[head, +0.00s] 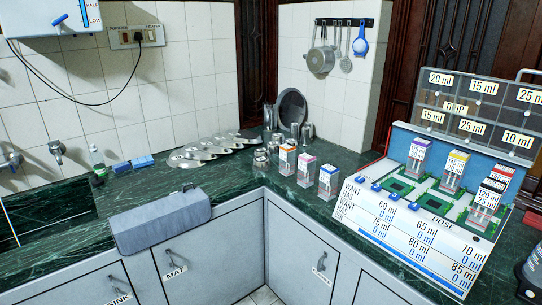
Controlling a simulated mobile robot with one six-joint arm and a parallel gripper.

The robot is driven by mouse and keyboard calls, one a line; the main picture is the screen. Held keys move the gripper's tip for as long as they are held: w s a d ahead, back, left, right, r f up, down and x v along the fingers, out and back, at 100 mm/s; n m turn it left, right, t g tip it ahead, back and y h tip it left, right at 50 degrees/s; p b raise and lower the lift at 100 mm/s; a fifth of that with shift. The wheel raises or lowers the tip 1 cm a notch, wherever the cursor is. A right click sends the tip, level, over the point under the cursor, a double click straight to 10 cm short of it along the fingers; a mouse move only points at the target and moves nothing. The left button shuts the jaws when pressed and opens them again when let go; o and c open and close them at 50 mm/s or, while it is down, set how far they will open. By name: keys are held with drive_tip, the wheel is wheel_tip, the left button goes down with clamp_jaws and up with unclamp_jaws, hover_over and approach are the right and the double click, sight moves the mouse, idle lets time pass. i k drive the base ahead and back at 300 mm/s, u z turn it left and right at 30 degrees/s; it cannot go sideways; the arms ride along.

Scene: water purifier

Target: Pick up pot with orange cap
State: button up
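The pot with the orange cap (287,161) stands upright on the green counter. It is the leftmost of three small clear pots with white labels in a row near the inner corner. A pot with a purple-pink cap (306,171) stands just to its right. The three look close together but apart. My gripper is not in view, so its state does not show.
A dosing board (430,236) holding several capped pots stands on the right counter. Metal cups (307,132) and a round tray (292,107) are behind the row, with stacked plates (205,149) to the left. A grey rolled mat (160,220) lies at the front edge. Bare counter (255,178) lies left of the pots.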

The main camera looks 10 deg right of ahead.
sight(287, 151)
drive_tip(key=u, duration=0.8)
drive_tip(key=i, duration=1.05)
drive_tip(key=u, duration=0.55)
